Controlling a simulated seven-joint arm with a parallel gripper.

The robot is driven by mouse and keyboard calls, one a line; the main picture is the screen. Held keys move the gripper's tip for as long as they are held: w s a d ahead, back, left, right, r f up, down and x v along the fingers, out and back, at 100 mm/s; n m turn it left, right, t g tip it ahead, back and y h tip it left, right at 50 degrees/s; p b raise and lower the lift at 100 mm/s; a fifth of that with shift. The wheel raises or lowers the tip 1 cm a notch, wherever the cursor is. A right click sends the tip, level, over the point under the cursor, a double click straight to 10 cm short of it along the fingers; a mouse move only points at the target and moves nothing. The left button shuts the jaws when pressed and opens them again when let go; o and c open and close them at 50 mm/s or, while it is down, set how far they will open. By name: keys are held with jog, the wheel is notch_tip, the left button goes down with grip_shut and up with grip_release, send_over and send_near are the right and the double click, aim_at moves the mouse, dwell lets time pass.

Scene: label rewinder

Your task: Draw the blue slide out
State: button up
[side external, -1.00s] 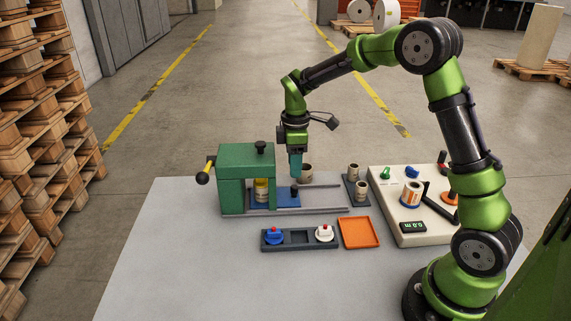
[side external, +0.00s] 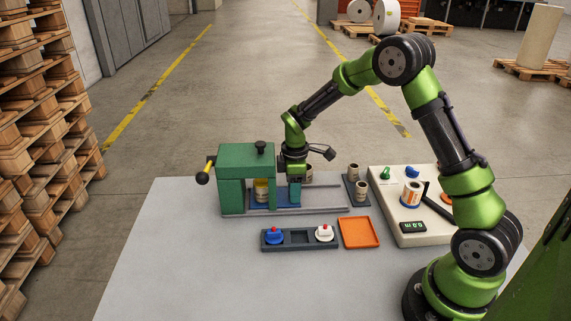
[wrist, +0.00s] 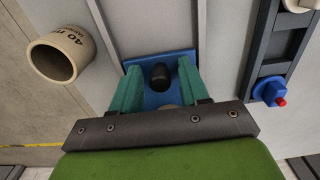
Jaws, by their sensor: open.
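The blue slide (side external: 262,205) lies on the rails (side external: 325,208) with its inner part under the green housing (side external: 232,190). A yellow-labelled roll (side external: 261,190) stands on it inside the housing. In the wrist view the blue slide (wrist: 178,68) shows a dark upright knob (wrist: 160,75). My gripper (side external: 295,202) is lowered over the slide's outer end. Its teal fingers (wrist: 160,82) stand apart, one on each side of the knob, with gaps visible. The gripper hides the knob in the side view.
A cardboard core (wrist: 62,55) stands behind the rails. A dark tray (side external: 300,238) with blue and white knobs and an orange tray (side external: 359,232) lie in front. A holder with small rolls (side external: 361,190) and a control box (side external: 412,240) are to the right. The outer rails are clear.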

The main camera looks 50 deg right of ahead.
jog(key=c, duration=0.7)
jog(key=shift+s+d, duration=3.9)
jog(key=o, duration=0.8)
jog(key=shift+a, duration=0.1)
notch_tip(320, 180, up, 7)
jog(key=shift+w, duration=0.1)
